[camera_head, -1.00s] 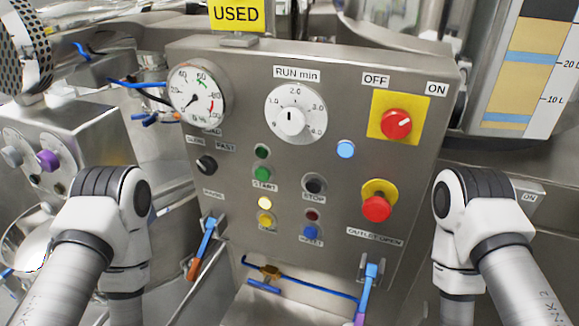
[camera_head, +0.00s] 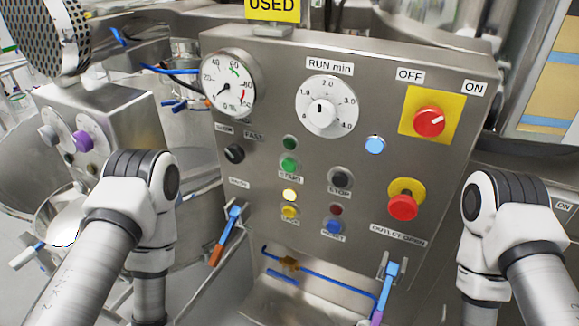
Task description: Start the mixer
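The mixer's steel control panel (camera_head: 260,130) stands in front of me. It carries a green START button (camera_head: 288,165), a dark STOP button (camera_head: 341,178), a lit yellow lamp (camera_head: 290,195) above a yellow button (camera_head: 290,212), and a blue RESET button (camera_head: 333,227). A red rotary switch (camera_head: 429,122) on a yellow plate sits by the OFF and ON labels, its white mark toward ON. A red mushroom button (camera_head: 403,206) sits on a yellow collar. A RUN min dial (camera_head: 326,106) points near 2.0. My arms show at both sides; neither gripper is visible.
A dial gauge (camera_head: 229,84) and black selector knob (camera_head: 234,153) are on the panel's left. A steel unit with a purple knob (camera_head: 82,141) stands left. A yellow USED sign (camera_head: 271,8) tops the panel.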

